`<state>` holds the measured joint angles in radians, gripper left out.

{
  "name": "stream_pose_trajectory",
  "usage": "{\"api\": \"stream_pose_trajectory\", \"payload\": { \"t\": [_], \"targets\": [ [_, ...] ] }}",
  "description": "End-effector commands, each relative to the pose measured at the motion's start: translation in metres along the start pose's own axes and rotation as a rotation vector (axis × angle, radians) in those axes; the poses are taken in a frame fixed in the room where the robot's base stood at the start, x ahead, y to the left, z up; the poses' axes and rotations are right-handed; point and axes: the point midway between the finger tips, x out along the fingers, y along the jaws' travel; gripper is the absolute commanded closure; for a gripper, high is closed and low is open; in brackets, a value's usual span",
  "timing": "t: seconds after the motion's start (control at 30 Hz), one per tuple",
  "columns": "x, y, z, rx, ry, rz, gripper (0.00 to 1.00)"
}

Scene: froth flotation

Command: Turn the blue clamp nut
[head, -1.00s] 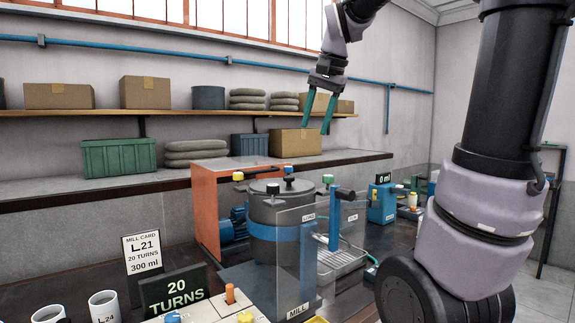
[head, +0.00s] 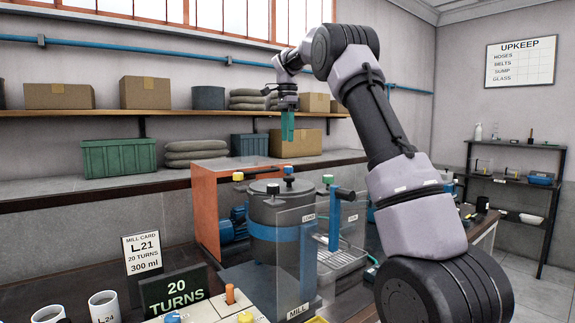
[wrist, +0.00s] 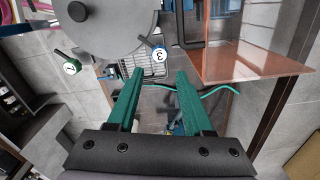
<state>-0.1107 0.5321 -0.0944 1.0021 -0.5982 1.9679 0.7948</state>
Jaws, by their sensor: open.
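The blue clamp nut (head: 289,169) stands at the far rim of the grey mill lid in the head view. In the wrist view the blue nut (wrist: 158,54), tagged 3, is at the lid's edge, just beyond my fingertips. My gripper (head: 287,138) points down above and behind the mill (head: 275,215), apart from the nut. In the wrist view my gripper (wrist: 159,77) is open, with nothing between its green fingers. A green nut (head: 327,180) is on the right of the lid; in the wrist view it (wrist: 68,63) is tagged 1. A yellow nut (head: 238,176) is on the left.
An orange guard panel (head: 207,212) stands behind and left of the mill. A clear shield (head: 310,255) stands before it. A blue upright handle (head: 334,215) is at its right. The black lid knob (wrist: 77,11) rises near the lid's middle. Shelf boxes (head: 295,143) stand behind my gripper.

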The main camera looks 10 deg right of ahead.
Motion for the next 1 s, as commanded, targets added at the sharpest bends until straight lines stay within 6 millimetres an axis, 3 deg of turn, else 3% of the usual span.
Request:
{"api": "stream_pose_trajectory", "payload": {
  "t": [0.6, 1.0],
  "targets": [
    [0.096, 0.001, 0.000, -0.003, -0.001, 0.000, 0.49],
    [0.104, 0.000, 0.000, -0.002, -0.001, -0.001, 0.49]
  ]
}}
